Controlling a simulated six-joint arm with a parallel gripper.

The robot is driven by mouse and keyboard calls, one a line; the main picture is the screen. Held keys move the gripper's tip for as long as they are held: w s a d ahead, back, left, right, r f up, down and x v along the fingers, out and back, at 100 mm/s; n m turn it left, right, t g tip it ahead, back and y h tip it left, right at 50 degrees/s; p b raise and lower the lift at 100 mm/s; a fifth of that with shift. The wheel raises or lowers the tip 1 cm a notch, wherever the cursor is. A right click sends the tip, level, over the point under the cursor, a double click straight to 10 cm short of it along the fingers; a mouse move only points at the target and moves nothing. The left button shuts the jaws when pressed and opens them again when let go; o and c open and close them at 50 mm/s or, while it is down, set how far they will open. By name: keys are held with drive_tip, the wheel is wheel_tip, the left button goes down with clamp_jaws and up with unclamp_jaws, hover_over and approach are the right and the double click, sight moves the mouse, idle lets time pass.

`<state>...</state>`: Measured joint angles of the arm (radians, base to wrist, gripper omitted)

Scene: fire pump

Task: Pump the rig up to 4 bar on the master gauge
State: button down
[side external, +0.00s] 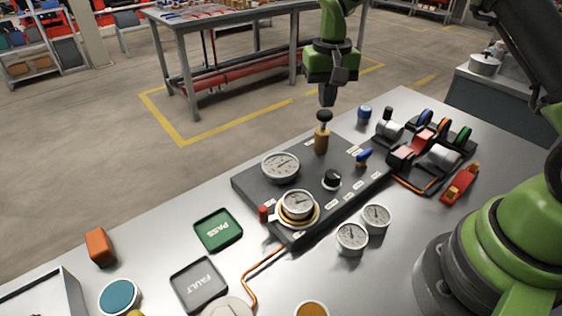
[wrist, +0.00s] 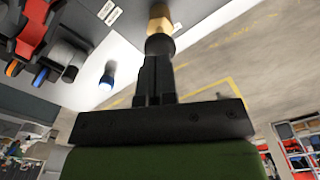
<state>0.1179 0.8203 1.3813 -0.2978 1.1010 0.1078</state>
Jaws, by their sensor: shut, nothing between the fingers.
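The pump rig is a dark panel (side external: 240,183) on the grey bench. Its pump has a brass body (side external: 322,140) and a black knob (side external: 323,116) on top. My gripper (side external: 327,103) is shut and empty, pointing down just above the knob. In the wrist view the shut fingers (wrist: 154,68) meet the black knob (wrist: 160,45) in the picture; I cannot tell whether they touch. A large gauge (side external: 281,167) stands behind a brass-rimmed gauge (side external: 297,204) on the panel. I cannot read their needles, nor tell which is the master. A black dial (side external: 332,179) and a blue-handled valve (side external: 364,158) sit nearby.
Two loose gauges (side external: 352,236) stand in front of the panel. A green PASS tray (side external: 218,230) and a grey FAULT tray (side external: 199,285) lie left. A rack of colored parts (side external: 425,145) and a blue-capped item (side external: 364,113) stand right of the pump.

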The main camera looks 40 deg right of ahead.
sight(325, 112)
drive_tip(key=shift+f, duration=1.9)
drive_tip(key=shift+r, duration=1.9)
drive_tip(key=shift+f, duration=0.15)
drive_tip(key=shift+f, duration=1.7)
drive_tip(key=shift+r, duration=1.85)
drive_tip(key=shift+f, duration=0.15)
